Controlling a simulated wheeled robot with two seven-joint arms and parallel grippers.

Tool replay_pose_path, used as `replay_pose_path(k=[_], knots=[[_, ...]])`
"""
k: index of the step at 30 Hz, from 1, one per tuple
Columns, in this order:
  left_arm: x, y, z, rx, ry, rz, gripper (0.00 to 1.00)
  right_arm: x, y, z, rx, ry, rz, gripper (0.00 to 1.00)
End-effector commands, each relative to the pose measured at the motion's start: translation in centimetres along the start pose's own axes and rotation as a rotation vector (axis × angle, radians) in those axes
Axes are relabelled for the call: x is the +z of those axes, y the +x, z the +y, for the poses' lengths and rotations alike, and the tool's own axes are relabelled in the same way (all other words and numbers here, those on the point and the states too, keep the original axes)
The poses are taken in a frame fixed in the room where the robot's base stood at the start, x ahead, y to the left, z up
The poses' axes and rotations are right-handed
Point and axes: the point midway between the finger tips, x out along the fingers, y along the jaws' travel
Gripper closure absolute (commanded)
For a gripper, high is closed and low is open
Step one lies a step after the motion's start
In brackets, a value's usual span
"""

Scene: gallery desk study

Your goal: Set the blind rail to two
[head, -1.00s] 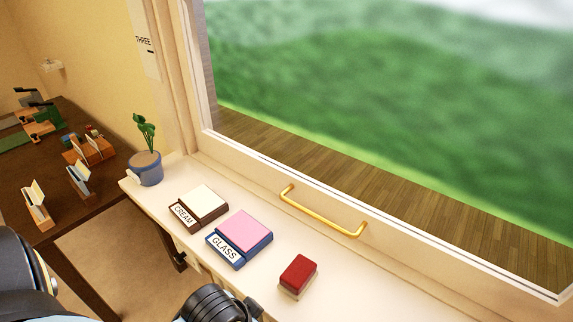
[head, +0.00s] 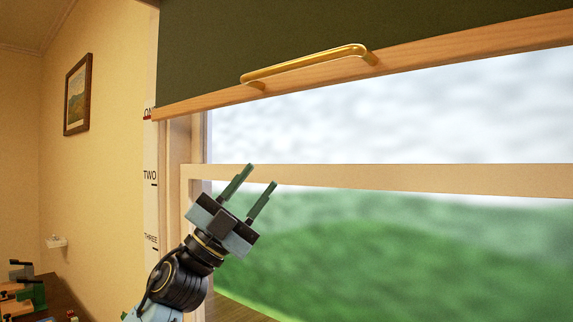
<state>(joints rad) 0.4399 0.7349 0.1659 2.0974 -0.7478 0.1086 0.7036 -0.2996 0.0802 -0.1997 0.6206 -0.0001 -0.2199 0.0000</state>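A dark green blind (head: 250,38) covers the top of the window. Its wooden bottom rail (head: 440,53) carries a brass handle (head: 310,62). The rail's left end is level with the ONE mark on a white scale strip (head: 151,205) beside the window; TWO and THREE are lower on the strip. My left gripper (head: 256,182) is open and empty, fingers pointing up, in front of the window. It is below the handle and apart from it, around the height of the TWO mark. My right gripper is not in view.
A cream window crossbar (head: 420,178) runs behind my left gripper. A framed picture (head: 77,95) hangs on the left wall. A dark desk with green tools (head: 32,295) is at the lower left. The space between gripper and rail looks clear.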

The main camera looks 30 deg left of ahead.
Motion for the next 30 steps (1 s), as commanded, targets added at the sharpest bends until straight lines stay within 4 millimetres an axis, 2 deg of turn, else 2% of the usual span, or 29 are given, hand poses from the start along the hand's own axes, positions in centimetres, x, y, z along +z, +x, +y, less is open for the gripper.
replay_pose_path(k=[1, 3, 6, 12, 15, 19, 22, 30], knots=[[-2.0, 1.6, -2.3, 0.037, 0.079, 0.101, 0.66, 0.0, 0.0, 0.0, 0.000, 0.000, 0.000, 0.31], [-4.3, 2.9, -4.6, 0.108, 0.176, 0.210, 0.66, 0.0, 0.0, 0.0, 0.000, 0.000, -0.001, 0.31], [-6.8, 3.8, -7.3, 0.220, 0.308, 0.308, 0.66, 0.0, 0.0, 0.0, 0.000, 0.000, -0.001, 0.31], [-9.0, 3.8, -11.2, 0.395, 0.489, 0.351, 0.66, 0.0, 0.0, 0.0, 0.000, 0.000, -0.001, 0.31], [-9.2, 3.6, -12.2, 0.442, 0.530, 0.344, 0.66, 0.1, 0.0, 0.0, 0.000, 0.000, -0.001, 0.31], [-9.4, 3.9, -12.5, 0.466, 0.546, 0.339, 0.66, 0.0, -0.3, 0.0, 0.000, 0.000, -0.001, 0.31], [-9.7, 4.9, -12.0, 0.467, 0.546, 0.341, 0.66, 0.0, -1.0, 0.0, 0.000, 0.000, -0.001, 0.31], [-10.9, 9.8, -9.3, 0.464, 0.543, 0.343, 0.66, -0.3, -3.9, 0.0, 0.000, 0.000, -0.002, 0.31]])
